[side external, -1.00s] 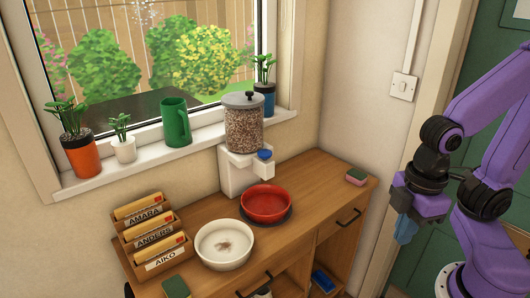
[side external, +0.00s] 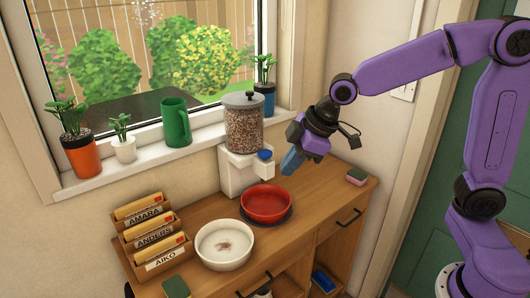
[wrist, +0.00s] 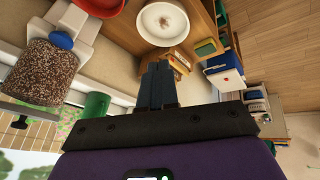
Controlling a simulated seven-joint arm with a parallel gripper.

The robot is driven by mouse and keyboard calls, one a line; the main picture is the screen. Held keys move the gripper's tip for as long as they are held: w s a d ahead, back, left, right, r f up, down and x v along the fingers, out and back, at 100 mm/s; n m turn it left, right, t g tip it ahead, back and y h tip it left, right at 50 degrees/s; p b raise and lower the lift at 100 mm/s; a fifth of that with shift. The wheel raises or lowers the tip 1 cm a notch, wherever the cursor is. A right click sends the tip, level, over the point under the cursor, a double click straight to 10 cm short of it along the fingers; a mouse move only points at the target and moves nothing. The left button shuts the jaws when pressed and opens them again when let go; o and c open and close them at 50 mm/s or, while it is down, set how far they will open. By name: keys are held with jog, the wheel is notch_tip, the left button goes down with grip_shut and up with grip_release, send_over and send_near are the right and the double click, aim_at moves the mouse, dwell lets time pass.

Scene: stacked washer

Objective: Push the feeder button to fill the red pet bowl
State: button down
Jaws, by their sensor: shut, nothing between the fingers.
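The feeder (side external: 238,170) stands at the back of the wooden cabinet, with a clear hopper of brown kibble (side external: 243,128). Its blue button (side external: 265,155) is on the right front of its white body and also shows in the wrist view (wrist: 61,40). The red bowl (side external: 266,203) sits on a dark round mat below the spout; no kibble shows in it. My gripper (side external: 291,163) is shut and empty, in the air just right of the button and apart from it in the side view. In the wrist view the blue fingers (wrist: 157,85) are together.
A white bowl (side external: 224,244) with a little residue stands left of the red bowl. Name-labelled boxes (side external: 150,232) are at the left. Potted plants and a green mug (side external: 176,122) line the windowsill. A sponge (side external: 356,176) lies at the cabinet's right end.

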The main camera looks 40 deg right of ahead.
jog(key=w+d+r+t, duration=0.2)
jog(key=w+d, duration=0.2)
jog(key=w, duration=0.7)
jog(key=r+t+h, duration=0.1)
jog(key=t, duration=0.1)
send_over(267, 153)
jog(key=shift+r, duration=0.2)
jog(key=shift+f, duration=0.15)
jog(key=shift+f, duration=4.25)
jog(key=shift+f, duration=0.1)
jog(key=shift+f, duration=0.35)
